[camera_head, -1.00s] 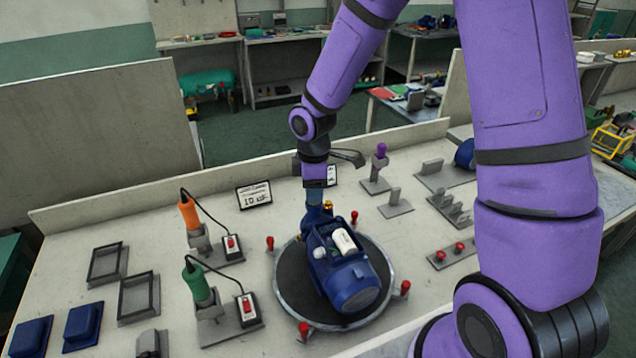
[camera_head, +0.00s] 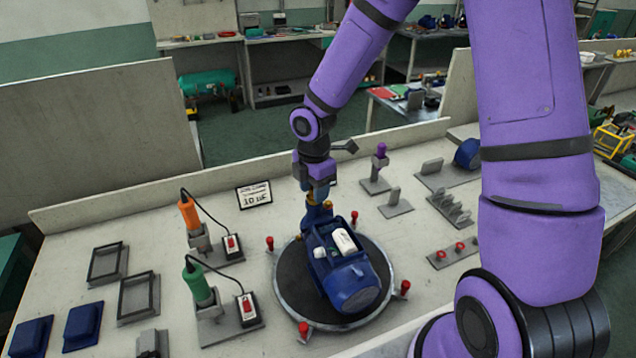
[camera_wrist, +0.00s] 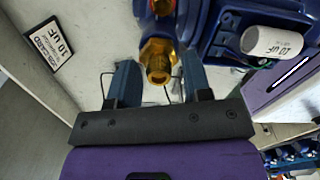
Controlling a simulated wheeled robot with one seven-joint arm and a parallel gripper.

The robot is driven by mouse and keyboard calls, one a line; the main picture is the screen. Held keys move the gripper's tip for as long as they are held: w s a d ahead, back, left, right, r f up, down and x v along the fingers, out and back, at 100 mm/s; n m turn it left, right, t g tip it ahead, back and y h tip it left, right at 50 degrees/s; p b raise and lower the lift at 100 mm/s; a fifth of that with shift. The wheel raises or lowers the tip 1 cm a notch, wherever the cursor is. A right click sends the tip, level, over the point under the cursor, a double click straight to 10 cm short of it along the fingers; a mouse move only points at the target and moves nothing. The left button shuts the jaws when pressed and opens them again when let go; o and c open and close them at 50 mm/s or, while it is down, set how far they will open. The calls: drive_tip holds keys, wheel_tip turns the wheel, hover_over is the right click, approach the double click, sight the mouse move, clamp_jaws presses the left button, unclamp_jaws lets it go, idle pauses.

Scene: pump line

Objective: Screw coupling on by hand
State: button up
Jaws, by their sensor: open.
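The blue pump (camera_head: 345,275) lies on a round dark turntable (camera_head: 285,292), its white capacitor exposed in an open box on its body. A brass coupling (camera_wrist: 157,62) sits at the end of the pump's blue port in the wrist view, and brass also shows small in the head view (camera_head: 327,205). My gripper (camera_wrist: 157,80) is open, with one finger on each side of the coupling and visible gaps between. In the head view my gripper (camera_head: 316,196) is just above the port end. How far the coupling is threaded cannot be told.
Red-knobbed clamps (camera_head: 304,328) surround the turntable. An orange screwdriver (camera_head: 189,213) and a green screwdriver (camera_head: 196,283) stand in holders at left. A "10 uF" card (camera_head: 254,195) stands behind. Small fixtures (camera_head: 452,208) occupy the right side of the bench.

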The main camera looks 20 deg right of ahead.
drive_tip(key=n, duration=0.3)
drive_tip(key=shift+n, duration=0.3)
drive_tip(key=shift+c, duration=0.2)
idle(0.4)
clamp_jaws()
drive_tip(key=m, duration=0.3)
drive_tip(key=shift+m, duration=0.3)
drive_tip(key=m, duration=0.3)
